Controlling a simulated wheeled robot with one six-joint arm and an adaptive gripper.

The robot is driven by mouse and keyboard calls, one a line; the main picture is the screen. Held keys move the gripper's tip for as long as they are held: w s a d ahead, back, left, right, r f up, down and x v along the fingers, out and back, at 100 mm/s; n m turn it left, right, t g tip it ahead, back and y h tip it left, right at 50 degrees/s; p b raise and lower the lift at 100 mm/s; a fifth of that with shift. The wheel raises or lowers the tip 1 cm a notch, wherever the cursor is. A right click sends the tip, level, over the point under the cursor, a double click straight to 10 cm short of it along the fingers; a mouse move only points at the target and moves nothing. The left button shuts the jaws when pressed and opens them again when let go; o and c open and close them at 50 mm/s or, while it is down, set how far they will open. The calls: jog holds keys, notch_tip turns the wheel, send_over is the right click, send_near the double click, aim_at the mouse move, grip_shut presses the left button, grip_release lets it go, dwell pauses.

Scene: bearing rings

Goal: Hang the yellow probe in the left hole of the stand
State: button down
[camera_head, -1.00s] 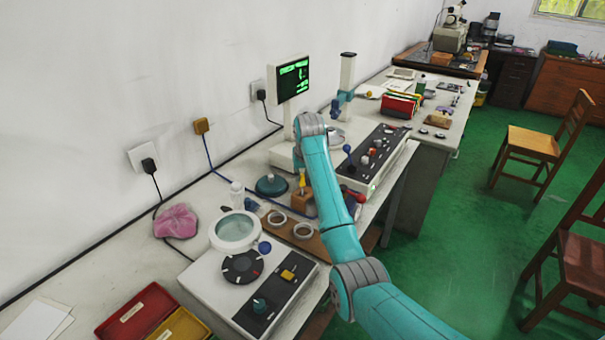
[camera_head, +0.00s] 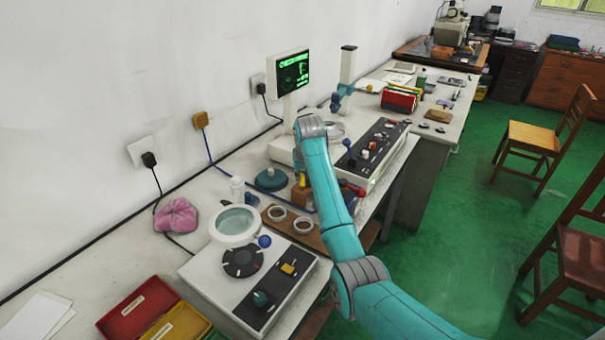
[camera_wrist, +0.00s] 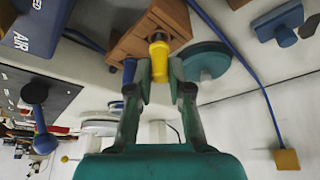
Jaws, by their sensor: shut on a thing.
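The yellow probe (camera_wrist: 158,58) is between the two fingers of my gripper (camera_wrist: 160,88) in the wrist view, and the gripper is shut on it. The brown wooden stand (camera_wrist: 128,42) is right behind the probe in that view. The probe overlaps the stand there, and I cannot tell whether it sits in a hole. In the head view the stand (camera_head: 299,195) is a small brown block on the bench, partly behind my arm. My gripper is mostly hidden by the arm in the head view. The stand's holes cannot be made out.
A teal round base (camera_head: 271,180) stands left of the stand. Two metal rings (camera_head: 303,225) lie on a brown board in front. A control box with knobs (camera_head: 372,150) is to the right.

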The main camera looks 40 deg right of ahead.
jog(key=shift+f, duration=0.55)
jog(key=c, duration=1)
grip_release()
jog(key=v, duration=1.2)
